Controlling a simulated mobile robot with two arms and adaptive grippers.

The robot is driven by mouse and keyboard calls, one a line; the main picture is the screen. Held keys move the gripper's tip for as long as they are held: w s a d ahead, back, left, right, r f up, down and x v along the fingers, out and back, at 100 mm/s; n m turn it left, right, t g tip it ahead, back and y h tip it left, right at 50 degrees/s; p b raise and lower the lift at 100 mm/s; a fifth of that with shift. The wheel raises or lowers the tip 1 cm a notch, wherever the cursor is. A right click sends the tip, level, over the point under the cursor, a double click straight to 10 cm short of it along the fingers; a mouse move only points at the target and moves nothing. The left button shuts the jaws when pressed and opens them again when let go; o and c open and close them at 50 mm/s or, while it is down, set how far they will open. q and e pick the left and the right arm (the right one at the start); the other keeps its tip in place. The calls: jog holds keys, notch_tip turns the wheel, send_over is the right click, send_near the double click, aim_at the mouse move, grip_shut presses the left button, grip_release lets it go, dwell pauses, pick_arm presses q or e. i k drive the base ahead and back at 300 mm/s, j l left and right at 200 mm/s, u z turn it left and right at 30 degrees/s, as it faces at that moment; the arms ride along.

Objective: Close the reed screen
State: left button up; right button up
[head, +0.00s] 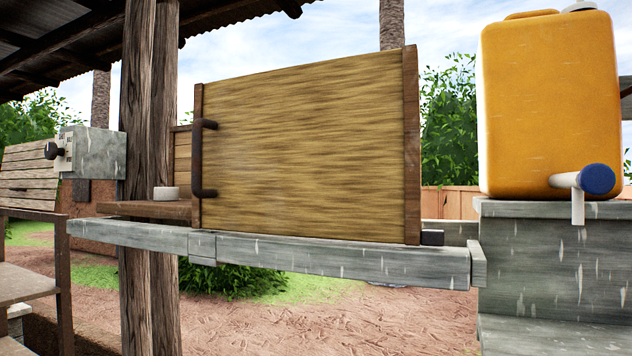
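The reed screen (305,145) is a large straw-coloured panel with brown wooden side strips, in the middle of the head view. It stands upright on a long grey rail (340,257). A dark vertical bar handle (197,158) is on its left edge. Left of the handle, part of a wooden shelf (140,209) is uncovered, with a small pale round cup or bowl (166,193) on it. Whatever is behind the panel is hidden. Neither of my grippers is in view.
A small dark block (432,237) sits at the rail's right end. A yellow water container (548,100) with a blue-capped tap stands on grey steps (550,260) at right. Thick wooden posts (150,90) rise at left beside a grey box (92,152) with a dark knob.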

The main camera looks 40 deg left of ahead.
aim_at(330, 149)
jog(key=u, duration=1.6)
